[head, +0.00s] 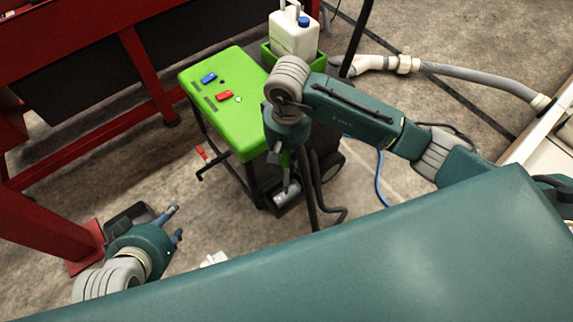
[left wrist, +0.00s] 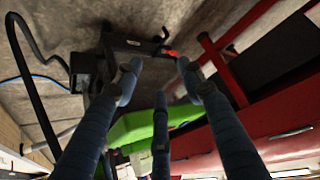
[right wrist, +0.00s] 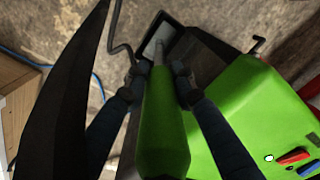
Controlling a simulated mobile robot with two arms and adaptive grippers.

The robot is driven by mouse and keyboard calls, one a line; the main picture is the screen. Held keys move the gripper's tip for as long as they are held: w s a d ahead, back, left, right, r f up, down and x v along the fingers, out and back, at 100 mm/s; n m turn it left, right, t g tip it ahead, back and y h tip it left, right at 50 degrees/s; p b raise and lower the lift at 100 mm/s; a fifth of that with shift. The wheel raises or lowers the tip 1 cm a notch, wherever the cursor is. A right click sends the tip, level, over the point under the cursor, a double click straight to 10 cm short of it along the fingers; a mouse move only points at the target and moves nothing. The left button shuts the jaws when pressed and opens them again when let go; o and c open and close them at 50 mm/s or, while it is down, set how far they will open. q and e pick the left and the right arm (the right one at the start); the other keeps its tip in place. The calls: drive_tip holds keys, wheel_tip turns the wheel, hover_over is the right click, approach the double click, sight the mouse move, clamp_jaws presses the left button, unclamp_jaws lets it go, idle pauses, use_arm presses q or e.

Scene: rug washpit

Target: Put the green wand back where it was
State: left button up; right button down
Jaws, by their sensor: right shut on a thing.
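The green wand (right wrist: 162,120) is held between the fingers of my right gripper (right wrist: 152,85). In the head view my right gripper (head: 287,156) points down beside the green cart's right side. The wand's grey lower end reaches down toward a black holder (right wrist: 178,47) low on the cart, in line with a silver piece there. I cannot tell whether its tip is seated or only above it. In the head view the gripper and arm hide most of the wand. My left gripper (head: 173,223) is open and empty at lower left, away from the wand; its spread fingers show in the left wrist view (left wrist: 158,80).
The green cart top (head: 215,85) carries a blue switch (head: 208,78) and a red switch (head: 223,96). A white canister (head: 294,36) stands behind. Black hoses hang beside the right gripper. A red frame (head: 140,70) stands left. Floor between left gripper and cart is mostly clear.

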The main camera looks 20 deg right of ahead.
sight(286, 172)
wheel_tip(286, 172, down, 3)
drive_tip(key=shift+f+b, duration=0.15)
drive_tip(key=shift+b, duration=0.15)
use_arm(q)
drive_tip(key=w+r, duration=0.1)
drive_tip(key=w+d+t, duration=0.1)
drive_tip(key=w+r+t, duration=0.1)
drive_tip(key=shift+w+d+r+h, duration=0.15)
drive_tip(key=shift+w+r+h, duration=0.15)
drive_tip(key=shift+w+r, duration=0.1)
drive_tip(key=shift+w+d+r, duration=0.1)
drive_tip(key=shift+w+r, duration=0.05)
drive_tip(key=shift+w, duration=0.1)
use_arm(e)
drive_tip(key=shift+f, duration=0.15)
drive_tip(key=c, duration=1.4)
unclamp_jaws()
drive_tip(key=shift+c, duration=0.2)
use_arm(q)
drive_tip(key=shift+w+d+r+t, duration=0.1)
drive_tip(key=shift+w+r+t, duration=0.15)
drive_tip(key=shift+t, duration=0.05)
